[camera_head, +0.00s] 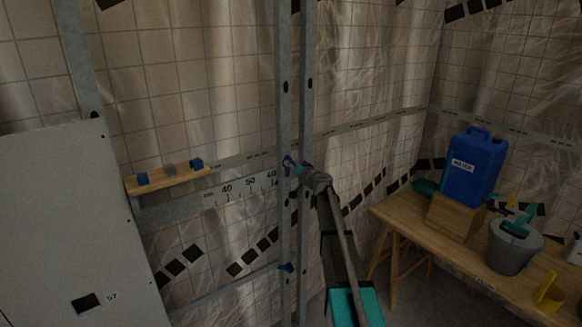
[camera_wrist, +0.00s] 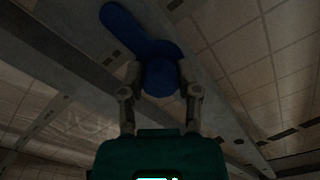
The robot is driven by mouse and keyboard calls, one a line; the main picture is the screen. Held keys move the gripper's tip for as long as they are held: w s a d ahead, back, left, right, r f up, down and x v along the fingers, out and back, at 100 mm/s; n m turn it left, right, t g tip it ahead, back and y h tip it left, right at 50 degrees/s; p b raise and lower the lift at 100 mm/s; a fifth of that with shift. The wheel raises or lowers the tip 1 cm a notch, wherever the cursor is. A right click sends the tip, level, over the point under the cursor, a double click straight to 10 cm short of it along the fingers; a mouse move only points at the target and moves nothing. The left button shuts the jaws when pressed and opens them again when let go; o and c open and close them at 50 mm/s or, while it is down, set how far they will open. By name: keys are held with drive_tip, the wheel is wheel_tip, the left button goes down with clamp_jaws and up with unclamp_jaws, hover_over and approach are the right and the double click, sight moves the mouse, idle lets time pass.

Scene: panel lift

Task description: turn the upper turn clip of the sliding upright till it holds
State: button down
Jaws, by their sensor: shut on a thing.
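The sliding upright (camera_head: 305,110) is a grey metal post standing beside another grey post (camera_head: 283,105). The upper turn clip (camera_head: 289,163) is blue and sits at the height of the ruler rail; my gripper partly hides it in the head view. In the wrist view the clip (camera_wrist: 160,75) shows a round knob with a lever reaching up and left across the metal. My gripper (camera_wrist: 160,85) has its two fingers closed around the knob. In the head view my gripper (camera_head: 302,171) reaches the posts from the right. A lower blue clip (camera_head: 286,267) is apart from my gripper.
A rail with scale marks (camera_head: 240,190) runs left from the posts. A small wooden shelf (camera_head: 170,180) holds blue blocks. A pale panel (camera_head: 70,230) stands at left. At right a wooden bench (camera_head: 450,250) carries a blue canister (camera_head: 474,170) and a grey bucket (camera_head: 515,248).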

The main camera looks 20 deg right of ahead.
idle(0.4)
drive_tip(key=shift+c, duration=1.5)
unclamp_jaws()
drive_tip(key=v, duration=1.2)
